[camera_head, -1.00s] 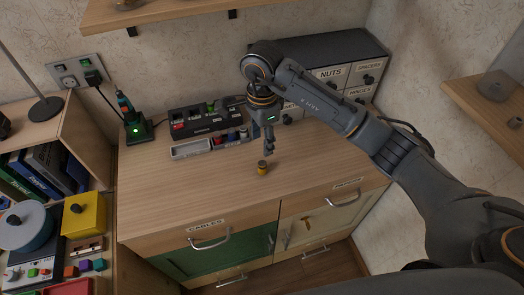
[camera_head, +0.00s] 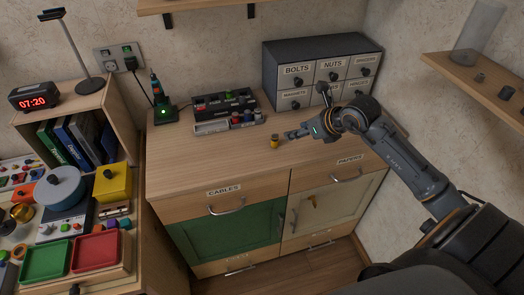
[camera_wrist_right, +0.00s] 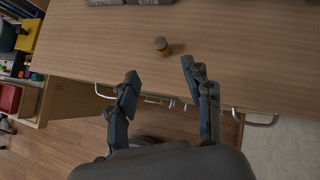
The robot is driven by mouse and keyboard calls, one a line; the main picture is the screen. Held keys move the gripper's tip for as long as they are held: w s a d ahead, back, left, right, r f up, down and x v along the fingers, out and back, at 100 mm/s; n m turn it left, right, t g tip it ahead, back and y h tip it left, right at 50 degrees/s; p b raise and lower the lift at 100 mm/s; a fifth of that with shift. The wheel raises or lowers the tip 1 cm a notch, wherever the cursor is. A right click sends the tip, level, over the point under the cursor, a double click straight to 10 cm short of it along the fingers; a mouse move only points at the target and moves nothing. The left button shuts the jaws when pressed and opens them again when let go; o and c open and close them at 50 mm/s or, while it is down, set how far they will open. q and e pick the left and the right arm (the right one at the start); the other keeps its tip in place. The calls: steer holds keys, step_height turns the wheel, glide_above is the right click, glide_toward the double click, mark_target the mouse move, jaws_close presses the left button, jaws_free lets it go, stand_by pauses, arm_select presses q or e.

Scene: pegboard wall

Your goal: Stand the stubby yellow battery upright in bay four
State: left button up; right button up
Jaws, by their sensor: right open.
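The stubby yellow battery (camera_head: 274,141) with a dark top stands upright on the wooden worktop (camera_head: 190,160), near its front half. It also shows in the right wrist view (camera_wrist_right: 162,46). My right gripper (camera_head: 289,134) lies low and roughly level, just right of the battery in the head view. In the wrist view the open fingers (camera_wrist_right: 158,68) point toward the battery, which is beyond the tips and not between them. A black unit with bays (camera_head: 222,101) stands at the back of the worktop; its bay numbers are too small to read. My left gripper is out of view.
A grey tray (camera_head: 212,128) with several small cylinders is in front of the black unit. A drawer cabinet (camera_head: 295,56) stands behind my right arm. A green-lit charger (camera_head: 164,112) is at the back left. The worktop's left front is clear.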

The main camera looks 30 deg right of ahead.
mark_target(275, 135)
steer(key=x, duration=0.2)
steer(key=p+x, duration=0.1)
steer(key=x, duration=0.4)
steer(key=shift+w+d+f, duration=0.15)
steer(key=shift+w+d, duration=0.1)
steer(key=shift+w, duration=0.15)
steer(key=shift+w+a+f+p, duration=0.25)
steer(key=shift+w+f+p, duration=0.15)
steer(key=shift+f+p, duration=0.05)
steer(key=p+x, duration=0.1)
steer(key=x, duration=0.3)
steer(key=shift+w+a, duration=0.15)
steer(key=shift+w+f+p, duration=0.25)
steer(key=shift+f+p, duration=0.05)
steer(key=shift+f, duration=0.05)
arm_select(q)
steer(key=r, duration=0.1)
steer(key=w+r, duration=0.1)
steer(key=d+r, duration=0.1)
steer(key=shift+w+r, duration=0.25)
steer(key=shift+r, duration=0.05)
arm_select(e)
jaws_close()
